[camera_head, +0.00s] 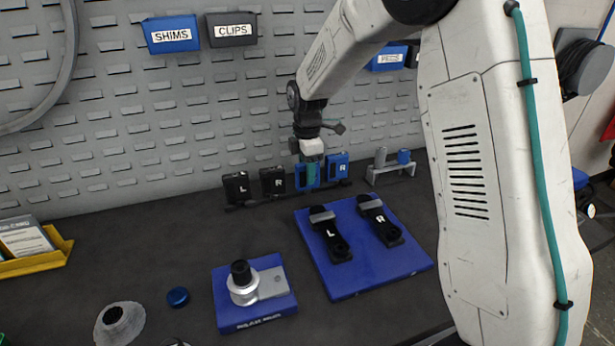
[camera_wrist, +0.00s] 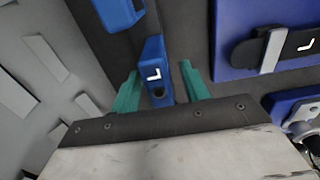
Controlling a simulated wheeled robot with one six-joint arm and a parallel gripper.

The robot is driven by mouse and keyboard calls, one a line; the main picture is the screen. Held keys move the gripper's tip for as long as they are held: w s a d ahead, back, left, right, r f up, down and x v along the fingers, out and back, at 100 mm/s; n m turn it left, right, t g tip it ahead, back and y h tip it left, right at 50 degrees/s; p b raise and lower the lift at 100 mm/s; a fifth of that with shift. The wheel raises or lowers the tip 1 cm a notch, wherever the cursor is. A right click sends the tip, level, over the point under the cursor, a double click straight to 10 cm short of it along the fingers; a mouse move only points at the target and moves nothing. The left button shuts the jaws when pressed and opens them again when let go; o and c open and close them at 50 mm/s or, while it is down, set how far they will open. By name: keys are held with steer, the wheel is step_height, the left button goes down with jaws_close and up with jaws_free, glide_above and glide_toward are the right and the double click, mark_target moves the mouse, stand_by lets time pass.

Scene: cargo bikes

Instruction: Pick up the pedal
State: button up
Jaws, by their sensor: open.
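A row of upright pedals stands at the back of the bench: a black L pedal (camera_head: 237,188), a black R pedal (camera_head: 273,182), a blue L pedal (camera_head: 300,180) and a blue R pedal (camera_head: 338,168). My gripper (camera_head: 312,174) is above and in front of the blue L pedal, partly hiding it. In the wrist view, my open gripper (camera_wrist: 160,85) has its teal fingers on either side of the blue L pedal (camera_wrist: 154,68), with gaps showing on both sides. The blue R pedal (camera_wrist: 120,12) shows partly at the top edge.
A blue mat (camera_head: 345,285) holds black L and R crank arms (camera_head: 331,238). A blue block with a silver fixture (camera_head: 243,290) stands in front. A grey stand (camera_head: 390,172) is right of the pedals. The pegboard (camera_head: 130,120) rises close behind.

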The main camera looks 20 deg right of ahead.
mark_target(307, 188)
step_height(307, 188, down, 3)
steer(key=shift+f, duration=0.15)
steer(key=shift+c, duration=0.3)
jaws_close()
